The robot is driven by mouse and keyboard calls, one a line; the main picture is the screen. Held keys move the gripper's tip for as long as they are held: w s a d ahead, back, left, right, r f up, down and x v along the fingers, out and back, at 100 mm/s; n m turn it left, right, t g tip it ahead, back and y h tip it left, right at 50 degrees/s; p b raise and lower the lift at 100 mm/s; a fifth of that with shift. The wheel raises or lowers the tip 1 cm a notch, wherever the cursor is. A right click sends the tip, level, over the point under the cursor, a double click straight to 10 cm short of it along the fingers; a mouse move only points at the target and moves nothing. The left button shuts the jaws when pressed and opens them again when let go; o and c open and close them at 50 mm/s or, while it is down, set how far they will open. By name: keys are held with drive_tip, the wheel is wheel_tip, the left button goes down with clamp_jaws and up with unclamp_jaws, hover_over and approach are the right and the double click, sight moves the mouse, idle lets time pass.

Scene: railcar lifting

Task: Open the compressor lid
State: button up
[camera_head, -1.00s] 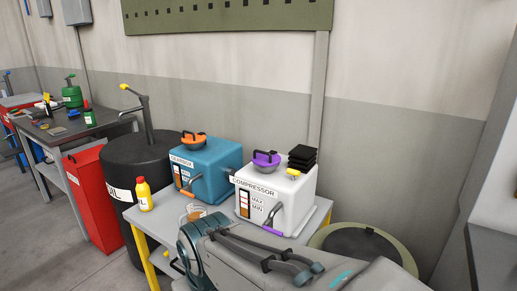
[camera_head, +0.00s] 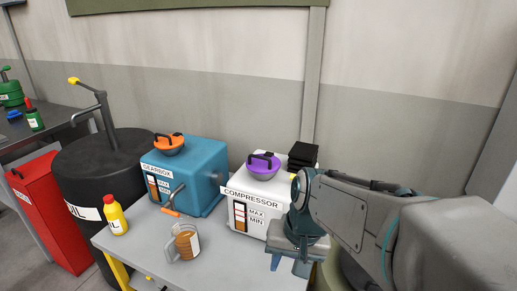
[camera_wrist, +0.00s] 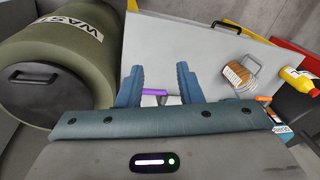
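The compressor (camera_head: 238,190) is a white box with MAX and MIN marks, on the table beside the blue gearbox. Its purple round lid (camera_head: 263,170) with a dark handle sits on top and looks closed. My gripper (camera_head: 288,266) is in front of the compressor's right side, fingers pointing down, apart from the lid. In the wrist view, its two blue fingers (camera_wrist: 159,72) are spread with nothing held. A purple part (camera_wrist: 155,92), apparently the compressor's tap handle, shows between them and beyond. The lid is not visible in the wrist view.
The blue gearbox (camera_head: 208,178) with an orange lid (camera_head: 169,147) stands left of the compressor. A jug (camera_head: 184,243) and a yellow bottle (camera_head: 115,216) are on the table (camera_head: 150,237). Black stacked items (camera_head: 303,154) rest behind the lid. A green waste drum (camera_wrist: 70,55) stands beside the table.

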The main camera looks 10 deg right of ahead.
drive_tip(key=w+a+r+m+g+y+p, duration=0.1)
drive_tip(key=w+r+m+y+p, duration=0.1)
drive_tip(key=w+m+y, duration=0.6)
drive_tip(key=m+t+y+p, duration=0.45)
drive_tip(key=m+t, duration=0.55)
drive_tip(key=m, duration=0.4)
approach(264, 157)
drive_tip(key=shift+y, duration=0.45)
drive_tip(key=p+x, duration=0.1)
drive_tip(key=x, duration=0.2)
drive_tip(key=p+x, duration=0.1)
drive_tip(key=x, duration=0.2)
drive_tip(key=f+p+x, duration=0.1)
drive_tip(key=x, duration=0.3)
drive_tip(key=shift+w+d, duration=0.15)
drive_tip(key=shift+w, duration=0.15)
clamp_jaws()
